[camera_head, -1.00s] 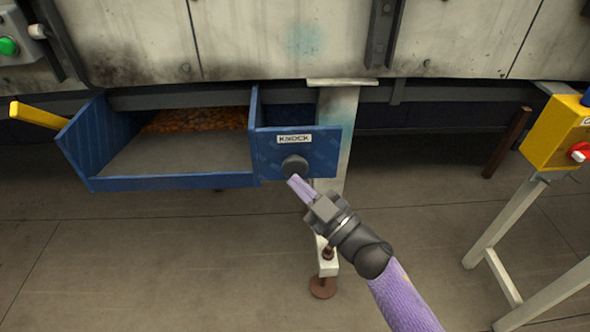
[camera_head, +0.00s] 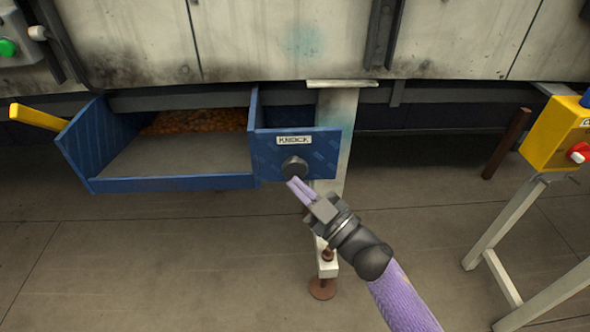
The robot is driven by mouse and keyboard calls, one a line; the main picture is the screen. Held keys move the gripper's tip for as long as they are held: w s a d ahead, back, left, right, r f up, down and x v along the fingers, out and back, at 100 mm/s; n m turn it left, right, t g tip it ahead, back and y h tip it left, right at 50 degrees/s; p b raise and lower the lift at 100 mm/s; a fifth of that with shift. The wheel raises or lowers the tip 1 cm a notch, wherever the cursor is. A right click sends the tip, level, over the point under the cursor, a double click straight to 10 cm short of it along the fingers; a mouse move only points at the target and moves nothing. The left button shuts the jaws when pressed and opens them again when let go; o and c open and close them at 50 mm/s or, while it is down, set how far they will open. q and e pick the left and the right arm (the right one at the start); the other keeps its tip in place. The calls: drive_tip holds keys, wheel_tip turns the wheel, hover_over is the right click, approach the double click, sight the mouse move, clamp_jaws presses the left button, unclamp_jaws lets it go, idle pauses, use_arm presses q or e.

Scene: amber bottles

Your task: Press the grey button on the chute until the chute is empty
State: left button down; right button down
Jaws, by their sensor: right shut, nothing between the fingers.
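The blue chute (camera_head: 175,182) hangs under the pale machine body, with a bare grey floor in front. Many small orange pieces (camera_head: 195,122) lie at its back. The round dark grey button (camera_head: 295,167) sits on the blue panel at the chute's right, below a white label reading KNOCK (camera_head: 294,140). My right gripper (camera_head: 292,183) is shut and empty. Its purple fingertips are just below the button; I cannot tell whether they touch it. My left gripper is not in view.
A yellow handle (camera_head: 38,116) sticks out left of the chute. A pale leg (camera_head: 338,135) stands behind the button panel. A yellow box with a red knob (camera_head: 580,152) stands on a pale frame at the right. The floor in front is clear.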

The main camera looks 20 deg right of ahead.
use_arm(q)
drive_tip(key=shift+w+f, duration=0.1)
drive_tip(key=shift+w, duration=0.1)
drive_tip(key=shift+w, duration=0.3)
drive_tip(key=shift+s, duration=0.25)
use_arm(e)
drive_tip(key=shift+w, duration=0.1)
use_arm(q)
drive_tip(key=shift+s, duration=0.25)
use_arm(e)
drive_tip(key=shift+w+d, duration=0.1)
drive_tip(key=shift+w, duration=0.2)
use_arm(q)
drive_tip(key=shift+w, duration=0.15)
use_arm(e)
drive_tip(key=shift+w, duration=0.1)
